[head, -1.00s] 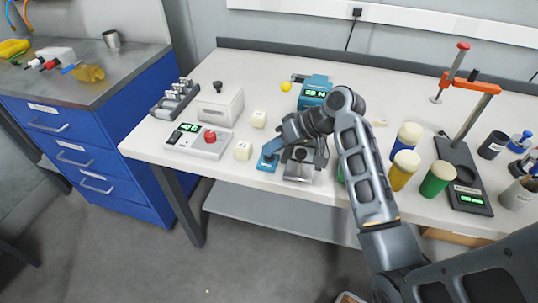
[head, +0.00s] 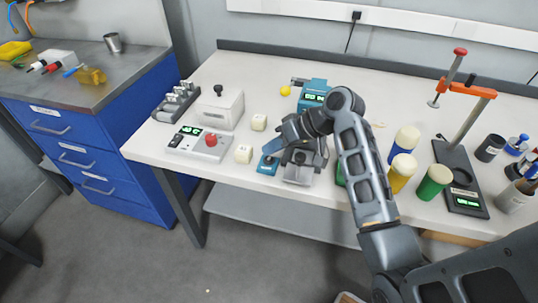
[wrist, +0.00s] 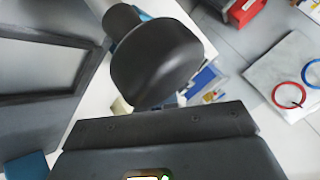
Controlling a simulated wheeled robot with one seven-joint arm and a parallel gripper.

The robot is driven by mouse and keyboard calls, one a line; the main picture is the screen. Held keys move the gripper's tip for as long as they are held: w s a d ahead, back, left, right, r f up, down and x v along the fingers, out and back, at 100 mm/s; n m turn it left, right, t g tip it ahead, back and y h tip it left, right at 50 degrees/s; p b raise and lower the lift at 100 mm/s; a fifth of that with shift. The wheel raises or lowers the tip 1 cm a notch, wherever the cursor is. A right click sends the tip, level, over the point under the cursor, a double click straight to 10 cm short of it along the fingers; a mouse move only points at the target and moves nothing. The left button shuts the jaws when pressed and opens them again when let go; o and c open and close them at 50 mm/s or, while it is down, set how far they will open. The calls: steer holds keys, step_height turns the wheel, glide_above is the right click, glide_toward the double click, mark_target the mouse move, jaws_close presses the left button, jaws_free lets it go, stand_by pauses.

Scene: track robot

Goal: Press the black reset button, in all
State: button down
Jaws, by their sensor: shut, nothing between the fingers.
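A low grey panel (head: 201,143) lies near the table's left front edge. It has a green-lit display, a red round button (head: 211,139) and a small black button (head: 176,140). The panel's top is uncovered. My gripper (head: 299,158) is over the front middle of the table, right of the panel and apart from it. It is shut and holds nothing; its fingertips are hard to make out. In the wrist view a dark rounded knob (wrist: 155,65) on a stem looms close; I cannot tell which object it belongs to.
A white box (head: 221,107) with a black knob stands behind the panel. A teal item (head: 268,165) lies beside my gripper. A teal device (head: 313,93) with a display stands behind. Coloured cylinders (head: 434,181) stand right.

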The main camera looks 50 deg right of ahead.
mark_target(273, 158)
stand_by(0.3)
step_height(273, 158, up, 5)
steer(key=p, duration=0.4)
steer(key=shift+r+p, duration=0.1)
steer(key=shift+p, duration=0.25)
steer(key=shift+s, duration=0.15)
stand_by(0.6)
